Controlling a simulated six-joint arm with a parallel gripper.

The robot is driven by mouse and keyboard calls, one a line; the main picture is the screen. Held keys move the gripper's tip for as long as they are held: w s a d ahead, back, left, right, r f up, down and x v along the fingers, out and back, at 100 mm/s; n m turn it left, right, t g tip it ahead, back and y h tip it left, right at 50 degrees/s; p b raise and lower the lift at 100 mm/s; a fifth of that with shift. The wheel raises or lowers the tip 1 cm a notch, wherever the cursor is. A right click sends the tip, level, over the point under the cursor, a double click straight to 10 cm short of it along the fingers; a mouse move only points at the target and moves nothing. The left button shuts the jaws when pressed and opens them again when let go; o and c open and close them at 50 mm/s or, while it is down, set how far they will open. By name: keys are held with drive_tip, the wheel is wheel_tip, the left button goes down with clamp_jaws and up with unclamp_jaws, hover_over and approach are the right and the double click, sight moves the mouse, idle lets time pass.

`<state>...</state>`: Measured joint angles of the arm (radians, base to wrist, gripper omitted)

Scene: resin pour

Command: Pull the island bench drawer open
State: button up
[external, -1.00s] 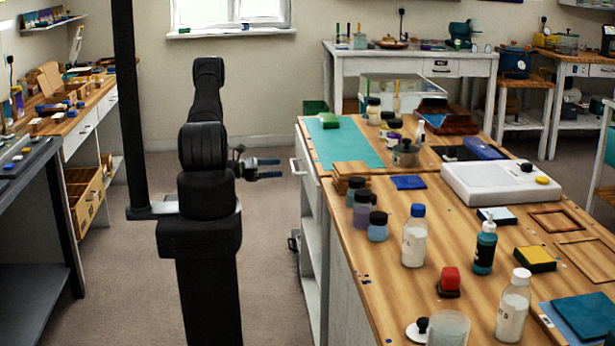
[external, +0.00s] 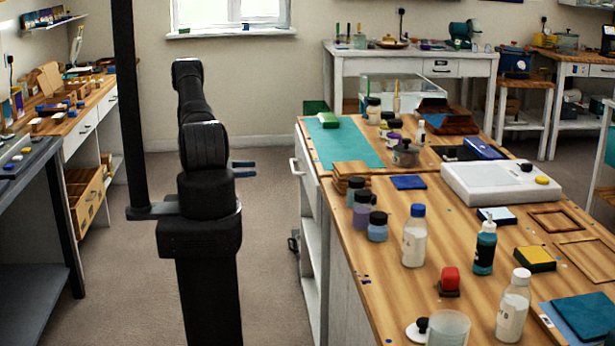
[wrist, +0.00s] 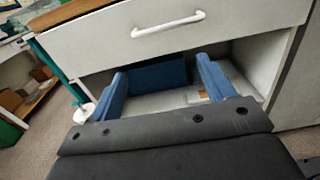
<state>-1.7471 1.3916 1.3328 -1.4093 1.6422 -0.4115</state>
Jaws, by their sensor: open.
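The island bench (external: 345,260) stands to the right of my arm in the external view. Its white drawer front (wrist: 225,25) with a white bar handle (wrist: 168,24) fills the top of the wrist view, and the drawer looks shut. The handle also shows at the bench's left side in the external view (external: 298,167). My gripper (wrist: 162,68) is open and empty, its two blue fingers pointing at the bench, below the handle in the wrist picture. In the external view my gripper (external: 254,170) is left of the handle with a clear gap.
Below the drawer front is an open shelf (wrist: 215,92) with a blue box (wrist: 158,74) in it. The bench top holds several bottles, jars and a white scale-like device (external: 500,183). A side workbench (external: 75,125) stands at the left. The floor between is clear.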

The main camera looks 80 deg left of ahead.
drive_tip(key=c, duration=1)
drive_tip(key=m+g, duration=0.2)
drive_tip(key=m, duration=1.6)
approach(292, 164)
drive_tip(key=w, duration=0.3)
drive_tip(key=w+f, duration=0.1)
drive_tip(key=w, duration=0.2)
drive_tip(key=w+f, duration=0.1)
drive_tip(key=w, duration=0.3)
drive_tip(key=shift+a+f, duration=0.15)
drive_tip(key=shift+s, duration=0.1)
clamp_jaws()
